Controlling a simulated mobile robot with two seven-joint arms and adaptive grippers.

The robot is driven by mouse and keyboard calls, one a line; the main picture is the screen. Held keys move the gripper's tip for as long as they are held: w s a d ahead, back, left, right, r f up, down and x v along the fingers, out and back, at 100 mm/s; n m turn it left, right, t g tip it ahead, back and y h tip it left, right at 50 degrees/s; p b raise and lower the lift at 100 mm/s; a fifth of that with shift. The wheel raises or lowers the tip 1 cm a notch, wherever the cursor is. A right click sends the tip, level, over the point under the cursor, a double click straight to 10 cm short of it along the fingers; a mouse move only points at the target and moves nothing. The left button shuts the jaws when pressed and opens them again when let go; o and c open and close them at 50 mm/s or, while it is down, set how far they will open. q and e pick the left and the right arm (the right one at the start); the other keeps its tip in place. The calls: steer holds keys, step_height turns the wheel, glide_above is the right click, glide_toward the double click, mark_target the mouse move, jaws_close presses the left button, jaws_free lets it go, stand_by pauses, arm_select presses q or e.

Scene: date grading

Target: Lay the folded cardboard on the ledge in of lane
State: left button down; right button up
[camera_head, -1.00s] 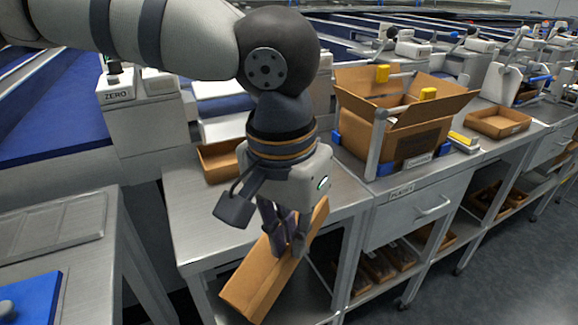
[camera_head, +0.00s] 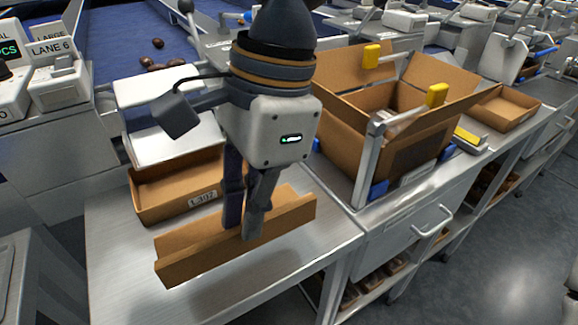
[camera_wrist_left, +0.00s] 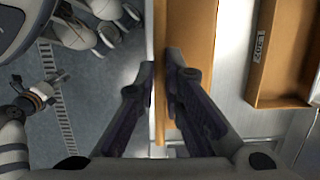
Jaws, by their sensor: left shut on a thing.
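The folded cardboard (camera_head: 190,251) is a long brown piece with a creased, angled profile. My left gripper (camera_head: 243,232) is shut on it near its middle, pointing down. In the head view the cardboard is over the metal ledge (camera_head: 120,232), in front of a shallow tray labelled L302. I cannot tell whether its underside touches the ledge. In the left wrist view the cardboard (camera_wrist_left: 190,30) runs between the fingertips (camera_wrist_left: 160,75), with floor on one side and the metal surface on the other.
The shallow brown tray (camera_head: 150,198) stands behind the cardboard. A large open box (camera_head: 345,140) with yellow clips stands to the right on the bench, in a metal frame. A drawer (camera_head: 405,225) is below it. Bare ledge shows at the front left.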

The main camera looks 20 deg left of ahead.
arm_select(q)
steer(key=w+f, duration=0.1)
steer(key=f, duration=0.1)
steer(key=w+f, duration=0.1)
steer(key=f, duration=0.1)
steer(key=w+a+f, duration=0.1)
steer(key=f, duration=0.1)
steer(key=shift+w+a+f, duration=0.1)
steer(key=shift+w+f, duration=0.1)
steer(key=shift+f, duration=0.4)
steer(key=c, duration=1.7)
jaws_free()
steer(key=shift+f, duration=0.15)
steer(key=v, duration=1.2)
